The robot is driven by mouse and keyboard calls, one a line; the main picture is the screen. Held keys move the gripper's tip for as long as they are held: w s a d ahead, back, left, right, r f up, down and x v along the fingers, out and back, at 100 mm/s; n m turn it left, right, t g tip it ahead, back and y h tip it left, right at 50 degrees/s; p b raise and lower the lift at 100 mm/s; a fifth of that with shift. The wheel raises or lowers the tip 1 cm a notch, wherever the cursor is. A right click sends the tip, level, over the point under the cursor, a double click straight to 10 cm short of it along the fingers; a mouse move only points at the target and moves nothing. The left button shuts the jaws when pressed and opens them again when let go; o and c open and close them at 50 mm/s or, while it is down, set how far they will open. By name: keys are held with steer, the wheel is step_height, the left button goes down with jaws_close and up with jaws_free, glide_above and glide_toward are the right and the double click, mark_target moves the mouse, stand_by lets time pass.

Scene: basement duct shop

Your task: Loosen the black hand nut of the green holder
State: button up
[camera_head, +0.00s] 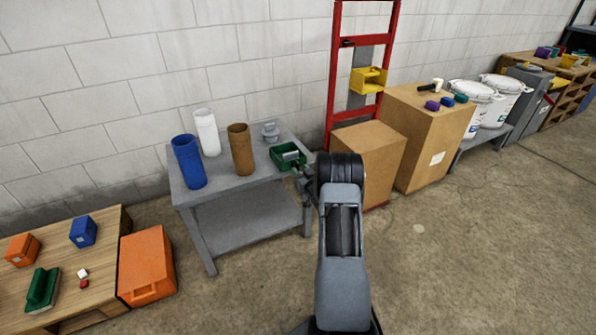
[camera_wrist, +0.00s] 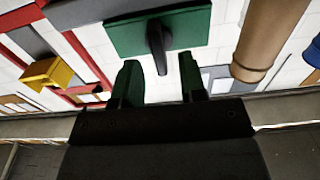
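The green holder (camera_head: 285,153) stands at the right end of the grey table in the head view. A grey piece shows in its top. In the wrist view the holder (camera_wrist: 120,37) is a green block at the top, with the black hand nut (camera_wrist: 158,42) on its face, its handle pointing down in the picture. My gripper (camera_wrist: 160,66) is open and empty. Its two fingers lie either side of the nut's handle tip in the picture; I cannot tell whether the tip is between them in depth. In the head view my arm hides the nut and most of my gripper.
The grey table (camera_head: 254,192) also bears a blue cup (camera_head: 188,162), a white cup (camera_head: 207,133), a brown cup (camera_head: 241,150) and a grey fitting (camera_head: 270,133). A red rack (camera_head: 336,80) and a cardboard box (camera_head: 369,154) stand to the right. The floor at right is clear.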

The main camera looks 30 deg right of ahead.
steer(key=shift+w+d, duration=0.2)
steer(key=shift+w, duration=1.05)
steer(key=shift+c, duration=0.4)
jaws_close()
